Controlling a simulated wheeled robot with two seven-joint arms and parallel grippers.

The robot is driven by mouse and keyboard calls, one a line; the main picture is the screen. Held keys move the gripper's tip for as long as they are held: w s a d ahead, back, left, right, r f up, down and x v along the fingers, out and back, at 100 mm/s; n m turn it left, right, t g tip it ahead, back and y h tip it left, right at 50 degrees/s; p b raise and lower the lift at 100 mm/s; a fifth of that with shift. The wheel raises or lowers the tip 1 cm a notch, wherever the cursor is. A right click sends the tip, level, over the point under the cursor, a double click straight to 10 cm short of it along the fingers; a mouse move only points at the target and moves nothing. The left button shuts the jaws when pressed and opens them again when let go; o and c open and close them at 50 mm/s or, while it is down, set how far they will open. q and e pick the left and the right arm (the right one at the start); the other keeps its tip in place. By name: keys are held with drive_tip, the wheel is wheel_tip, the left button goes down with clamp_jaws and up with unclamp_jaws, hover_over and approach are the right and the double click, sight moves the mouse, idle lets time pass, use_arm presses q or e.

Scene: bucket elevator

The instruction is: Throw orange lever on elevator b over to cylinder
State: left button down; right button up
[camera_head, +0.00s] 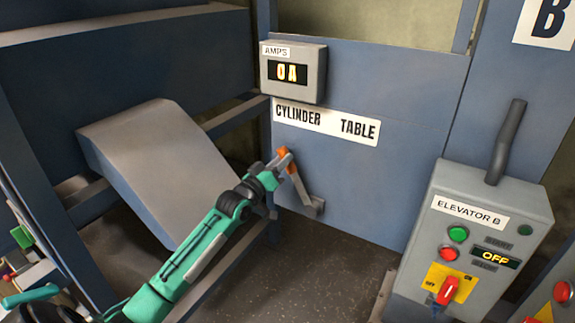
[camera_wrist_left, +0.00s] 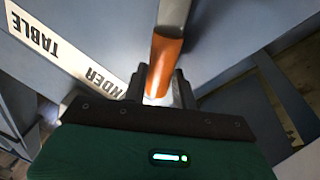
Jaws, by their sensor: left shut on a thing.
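The orange lever (camera_head: 302,187) is a grey metal bar with an orange grip (camera_head: 284,153), mounted on a blue panel (camera_head: 380,185). It leans up and left from its pivot (camera_head: 316,207), with the grip below the CYLINDER end of the CYLINDER / TABLE label (camera_head: 326,122). My left gripper (camera_head: 280,164) is at the upper part of the lever. In the left wrist view the two dark fingers (camera_wrist_left: 160,86) are shut around the orange grip (camera_wrist_left: 164,52), partly hiding it. My right gripper is not in view.
The grey ELEVATOR B control box (camera_head: 480,245) stands at the right, its display reading OFF. A grey sloped chute (camera_head: 165,165) and blue frame beams are at the left. Dark floor (camera_head: 325,265) lies below the panel.

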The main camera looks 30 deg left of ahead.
use_arm(q)
drive_tip(key=shift+a+f+n, duration=0.4)
drive_tip(key=shift+a+n, duration=0.05)
drive_tip(key=shift+n, duration=0.05)
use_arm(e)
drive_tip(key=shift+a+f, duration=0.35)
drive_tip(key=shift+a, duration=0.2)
use_arm(q)
drive_tip(key=c, duration=1.4)
unclamp_jaws()
drive_tip(key=shift+o, duration=1.4)
drive_tip(key=shift+a, duration=0.1)
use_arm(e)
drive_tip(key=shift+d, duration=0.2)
use_arm(q)
drive_tip(key=shift+s, duration=0.1)
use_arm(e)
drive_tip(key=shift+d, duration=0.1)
